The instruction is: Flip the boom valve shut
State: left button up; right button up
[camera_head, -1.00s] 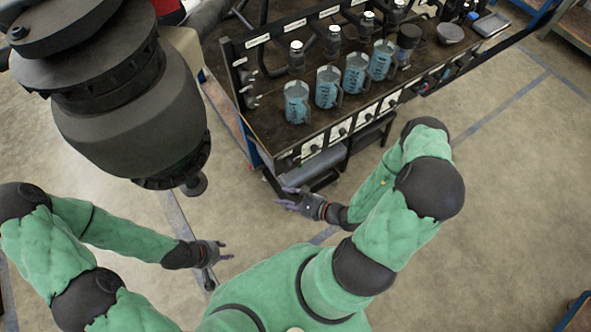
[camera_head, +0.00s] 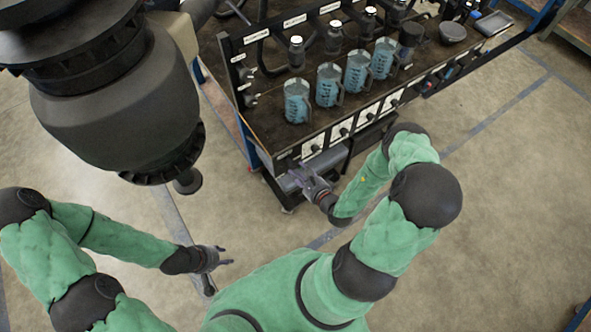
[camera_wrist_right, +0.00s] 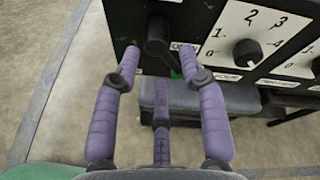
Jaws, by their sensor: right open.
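A black lever handle (camera_wrist_right: 157,32), probably the boom valve, sticks out from the dark front panel in the right wrist view. My right gripper (camera_wrist_right: 159,60) is open, with one purple finger to each side of the handle's lower end and a third below. No contact is clear. In the head view my right gripper (camera_head: 302,178) is at the bench's lower front left corner and hides the valve. My left gripper (camera_head: 224,257) is open and empty, low over the floor.
A numbered dial (camera_wrist_right: 247,53) is right of the lever. A grey box (camera_wrist_right: 235,97) lies below the panel. A large dark machine part (camera_head: 120,110) hangs at upper left.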

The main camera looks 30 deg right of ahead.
jog(key=b+x, duration=0.1)
jog(key=x, duration=0.2)
grip_shut()
jog(key=shift+w+d+m+p, duration=0.15)
jog(key=shift+m+p, duration=0.2)
jog(key=shift+m, duration=0.25)
dwell(0.9)
